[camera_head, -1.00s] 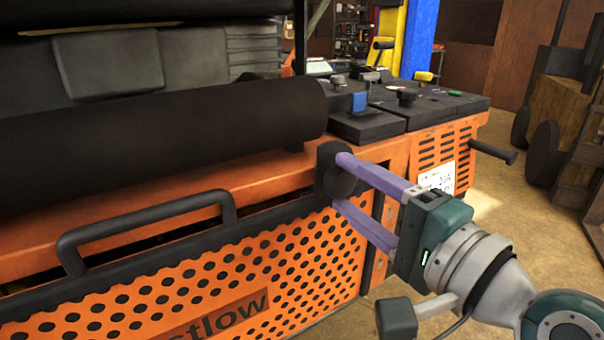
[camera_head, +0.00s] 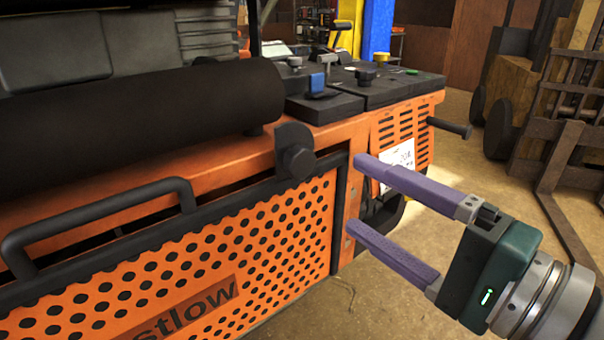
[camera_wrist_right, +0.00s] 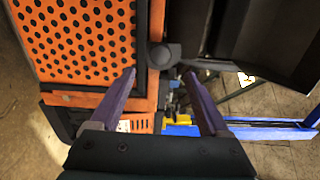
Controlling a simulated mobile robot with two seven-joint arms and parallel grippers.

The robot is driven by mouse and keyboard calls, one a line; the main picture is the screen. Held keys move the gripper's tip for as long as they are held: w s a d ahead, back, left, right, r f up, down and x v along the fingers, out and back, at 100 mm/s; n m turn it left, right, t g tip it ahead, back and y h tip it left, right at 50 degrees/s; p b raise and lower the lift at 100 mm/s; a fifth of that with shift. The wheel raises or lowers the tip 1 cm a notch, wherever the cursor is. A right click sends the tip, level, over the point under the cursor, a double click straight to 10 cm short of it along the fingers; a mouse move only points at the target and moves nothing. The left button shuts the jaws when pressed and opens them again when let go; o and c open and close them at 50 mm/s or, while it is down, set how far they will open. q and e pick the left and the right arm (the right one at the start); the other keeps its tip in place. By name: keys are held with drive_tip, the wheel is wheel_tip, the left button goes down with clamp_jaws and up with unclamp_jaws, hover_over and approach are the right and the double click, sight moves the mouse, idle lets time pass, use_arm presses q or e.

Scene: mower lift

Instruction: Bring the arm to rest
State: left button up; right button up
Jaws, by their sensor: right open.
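My right gripper (camera_head: 355,194) is in the head view at the lower right, with two purple fingers spread apart and nothing between them. Its fingertips point at the orange machine (camera_head: 310,225) and stand clear of its front right corner. A black round knob (camera_head: 297,160) on the machine's corner is left of the fingertips, with a gap between. In the right wrist view, the open fingers (camera_wrist_right: 161,72) show with the black knob (camera_wrist_right: 165,55) ahead between their tips. My left gripper is in neither view.
A black bar handle (camera_head: 100,225) sticks out from the perforated orange panel. A black lever (camera_head: 450,127) juts from the machine's right side. Dark control boxes (camera_head: 365,90) sit on top. A forklift-like frame (camera_head: 560,150) stands at the right. The floor between is open.

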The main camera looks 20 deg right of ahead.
drive_tip(key=shift+s+d, duration=0.2)
drive_tip(key=shift+s, duration=0.4)
